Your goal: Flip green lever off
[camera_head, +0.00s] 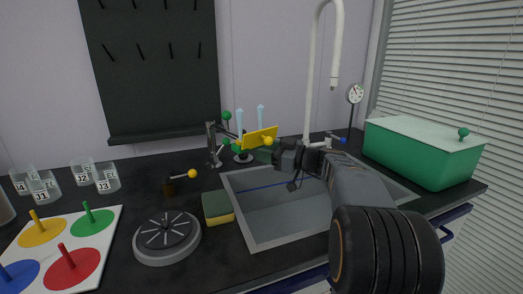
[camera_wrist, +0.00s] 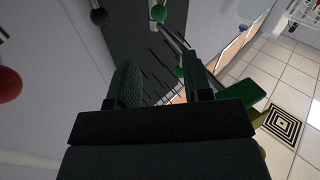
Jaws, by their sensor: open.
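A green ball knob (camera_head: 227,115) stands on a thin upright rod behind the sink's left back corner. More green balls (camera_head: 237,148) show just below it, by a grey metal stand; I cannot tell which belongs to the green lever. My gripper (camera_wrist: 160,75) is open with nothing visibly held. In the head view my gripper (camera_head: 265,156) is over the sink's back left edge, to the right of the green balls and apart from the upright one.
A yellow plate (camera_head: 260,138) and blue-tipped clear tubes stand close behind my gripper. The tap (camera_head: 310,80) rises behind the sink (camera_head: 262,226). A green box (camera_head: 425,152) is at right. A sponge (camera_head: 217,207), round scale-like disc (camera_head: 167,238), peg board and beakers are at left.

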